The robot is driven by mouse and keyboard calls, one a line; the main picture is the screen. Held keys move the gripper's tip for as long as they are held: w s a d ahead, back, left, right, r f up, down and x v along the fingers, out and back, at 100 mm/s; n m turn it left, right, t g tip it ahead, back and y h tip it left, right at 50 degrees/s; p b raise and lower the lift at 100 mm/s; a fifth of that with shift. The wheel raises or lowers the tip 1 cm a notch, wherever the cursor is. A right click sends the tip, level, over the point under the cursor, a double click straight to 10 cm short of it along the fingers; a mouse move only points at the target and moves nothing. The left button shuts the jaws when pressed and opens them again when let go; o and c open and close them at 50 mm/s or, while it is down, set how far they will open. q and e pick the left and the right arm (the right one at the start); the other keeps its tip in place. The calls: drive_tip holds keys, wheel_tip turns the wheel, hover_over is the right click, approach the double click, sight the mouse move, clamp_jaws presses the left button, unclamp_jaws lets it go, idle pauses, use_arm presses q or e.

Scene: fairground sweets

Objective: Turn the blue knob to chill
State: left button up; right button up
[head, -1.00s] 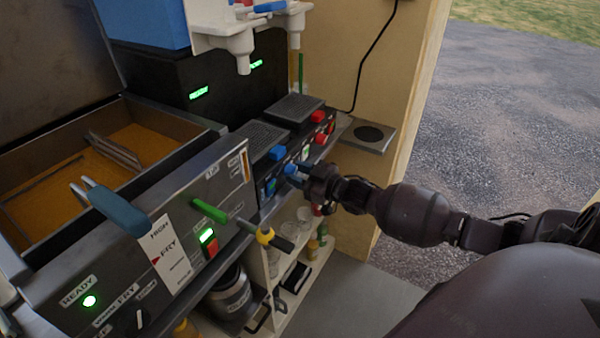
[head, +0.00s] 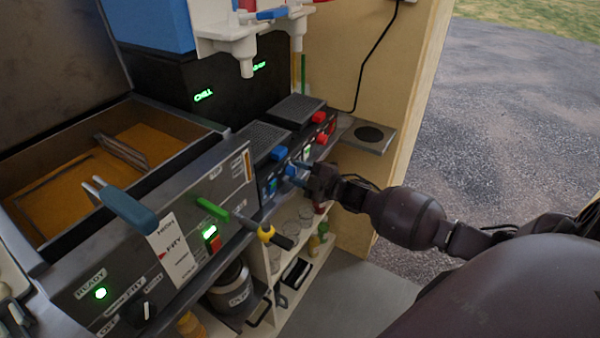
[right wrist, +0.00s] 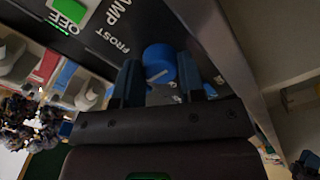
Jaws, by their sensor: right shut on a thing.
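The blue knob (right wrist: 160,62) is round, with a white line on its face. In the right wrist view it sits between the two dark blue fingers of my right gripper (right wrist: 158,82), which is shut on it. In the head view this gripper (head: 291,174) is at the front of the dark machine (head: 265,186), and its fingers mostly hide the knob. The panel beside the knob carries the word FROST (right wrist: 112,40). A green display (head: 203,95) on the black unit behind reads CHILL. My left gripper is not in view.
Another blue knob (head: 278,153) and red knobs (head: 321,138) are close to my right gripper. The fryer (head: 150,255), with blue and green handles, stands to the left. A shelf (head: 300,270) with jars is below. A small ledge (head: 368,139) sits to the right.

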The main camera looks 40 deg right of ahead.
idle(0.6)
drive_tip(key=o, duration=0.9)
